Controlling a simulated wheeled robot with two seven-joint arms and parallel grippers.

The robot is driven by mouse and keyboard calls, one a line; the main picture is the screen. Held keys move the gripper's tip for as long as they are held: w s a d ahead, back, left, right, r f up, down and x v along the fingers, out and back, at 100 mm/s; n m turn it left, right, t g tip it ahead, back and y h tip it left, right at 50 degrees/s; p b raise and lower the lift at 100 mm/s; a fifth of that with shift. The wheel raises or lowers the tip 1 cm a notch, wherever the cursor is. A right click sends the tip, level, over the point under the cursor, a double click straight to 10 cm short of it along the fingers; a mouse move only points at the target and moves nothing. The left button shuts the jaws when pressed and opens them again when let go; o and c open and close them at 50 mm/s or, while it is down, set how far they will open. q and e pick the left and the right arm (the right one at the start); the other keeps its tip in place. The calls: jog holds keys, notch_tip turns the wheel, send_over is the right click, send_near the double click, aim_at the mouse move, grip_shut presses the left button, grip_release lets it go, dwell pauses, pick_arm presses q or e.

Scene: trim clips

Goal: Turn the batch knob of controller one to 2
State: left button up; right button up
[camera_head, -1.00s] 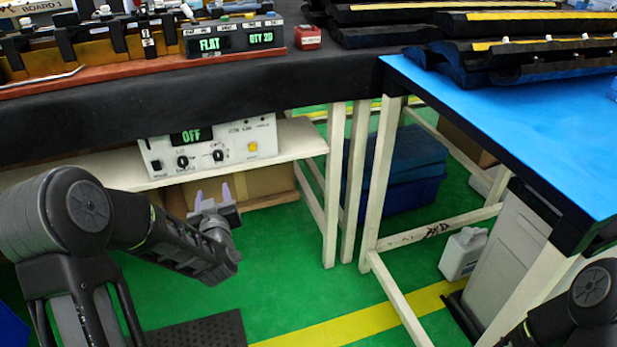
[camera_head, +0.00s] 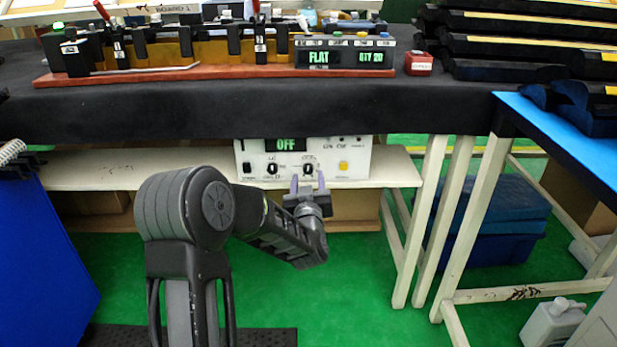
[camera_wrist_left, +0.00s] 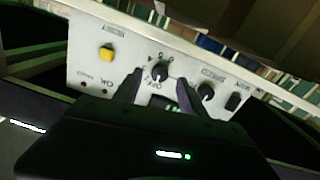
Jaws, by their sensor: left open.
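A white controller box (camera_head: 254,160) stands on the shelf under the black bench, its display (camera_head: 285,145) reading OFF. It has two black knobs, a left knob (camera_head: 272,169) and a right knob (camera_head: 308,169). My left gripper (camera_head: 308,184) is open in front of the right knob. In the left wrist view, which shows the panel upside down, the gripper (camera_wrist_left: 160,78) has a finger on each side of this knob (camera_wrist_left: 159,72), with small marks around it. The other knob (camera_wrist_left: 206,91) is beside the fingers.
A yellow button (camera_head: 343,166) and a black switch (camera_head: 247,168) are on the same panel. The bench edge (camera_head: 200,118) overhangs the box. White table legs (camera_head: 425,220) stand to the right, a blue panel (camera_head: 55,260) to the left. Green floor lies open below.

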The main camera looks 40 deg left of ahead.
aim_at(308, 171)
pick_arm(q)
jog(key=shift+x, duration=1.5)
jog(key=shift+c, duration=0.4)
grip_shut()
